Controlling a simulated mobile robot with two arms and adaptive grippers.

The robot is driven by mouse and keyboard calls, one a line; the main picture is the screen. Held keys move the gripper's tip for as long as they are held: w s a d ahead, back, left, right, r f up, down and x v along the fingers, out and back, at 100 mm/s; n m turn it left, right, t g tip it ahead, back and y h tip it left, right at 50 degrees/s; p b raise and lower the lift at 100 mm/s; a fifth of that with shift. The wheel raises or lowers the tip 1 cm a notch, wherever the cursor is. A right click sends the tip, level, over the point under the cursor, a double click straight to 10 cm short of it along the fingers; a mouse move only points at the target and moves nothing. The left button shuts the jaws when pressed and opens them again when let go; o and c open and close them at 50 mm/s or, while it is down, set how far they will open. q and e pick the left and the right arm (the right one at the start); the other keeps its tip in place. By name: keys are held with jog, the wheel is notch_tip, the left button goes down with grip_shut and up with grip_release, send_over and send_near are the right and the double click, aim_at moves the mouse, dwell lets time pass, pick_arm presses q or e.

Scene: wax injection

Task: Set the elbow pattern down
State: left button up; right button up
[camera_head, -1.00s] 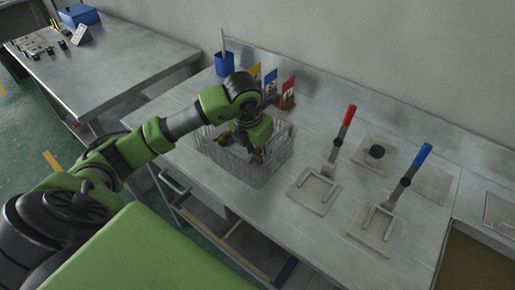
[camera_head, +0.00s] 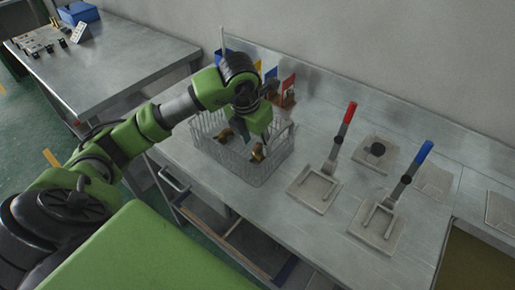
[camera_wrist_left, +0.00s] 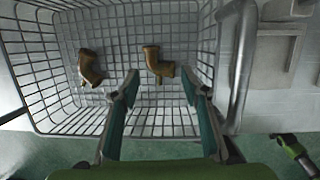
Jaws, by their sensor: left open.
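Two brown elbow patterns lie apart in the wire basket (camera_head: 262,175). One elbow pattern (camera_head: 257,152) is at the right in the head view, the other (camera_head: 226,135) at the left. In the left wrist view, one elbow (camera_wrist_left: 158,64) shows beyond the gap between my fingertips, and the other elbow (camera_wrist_left: 90,67) lies to the left. My left gripper (camera_wrist_left: 160,83) is open and empty above the basket. In the head view my left gripper (camera_head: 246,138) partly hides the basket's inside. A green and dark part, seemingly my right arm's end (camera_wrist_left: 290,148), shows at lower right in the wrist view.
To the right are a red-handled tool (camera_head: 341,135) and a blue-handled tool (camera_head: 408,180) on square plates. The bench between basket and plates is clear.

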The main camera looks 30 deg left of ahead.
pick_arm(q)
jog(key=v, duration=0.8)
dwell(0.4)
